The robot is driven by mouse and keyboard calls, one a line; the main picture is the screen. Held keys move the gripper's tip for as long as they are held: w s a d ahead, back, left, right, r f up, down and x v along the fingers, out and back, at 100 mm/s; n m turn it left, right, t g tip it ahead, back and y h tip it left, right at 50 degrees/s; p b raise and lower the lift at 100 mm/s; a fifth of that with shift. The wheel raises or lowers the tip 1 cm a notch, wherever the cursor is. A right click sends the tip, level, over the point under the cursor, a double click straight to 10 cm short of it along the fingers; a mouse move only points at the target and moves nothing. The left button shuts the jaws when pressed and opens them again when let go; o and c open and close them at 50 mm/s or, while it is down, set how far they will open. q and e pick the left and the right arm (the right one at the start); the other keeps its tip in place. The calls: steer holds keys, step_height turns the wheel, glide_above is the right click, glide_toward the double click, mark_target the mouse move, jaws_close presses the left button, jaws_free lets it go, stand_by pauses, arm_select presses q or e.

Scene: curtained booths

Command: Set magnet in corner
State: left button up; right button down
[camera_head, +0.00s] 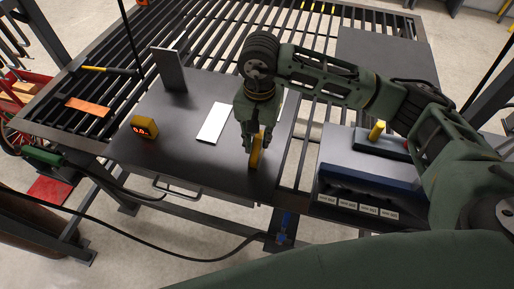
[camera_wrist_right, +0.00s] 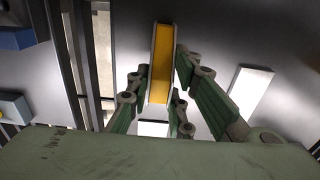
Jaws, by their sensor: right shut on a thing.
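The magnet (camera_head: 256,154) is a yellow block with pale metal side faces, standing upright near the front right of the dark steel plate (camera_head: 190,165). My right gripper (camera_head: 253,146) points down and is shut on it. In the right wrist view the magnet (camera_wrist_right: 161,65) sits between the green fingers. Whether its lower end touches the plate I cannot tell. An upright metal piece (camera_head: 171,70) stands at the plate's back left and forms a corner with it. My left gripper is not in view.
A white flat piece (camera_head: 214,123) lies left of my right gripper. A yellow device with a red display (camera_head: 145,127) stands at the plate's left. A hammer (camera_head: 108,70) and an orange strip (camera_head: 88,107) lie on the slats. A dark blue bin (camera_head: 368,180) is at the right.

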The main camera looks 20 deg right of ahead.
steer(key=shift+r, duration=0.65)
stand_by(1.7)
steer(key=shift+r, duration=0.2)
steer(key=shift+r+p, duration=0.5)
steer(key=shift+r, duration=1.3)
steer(key=shift+w, duration=0.1)
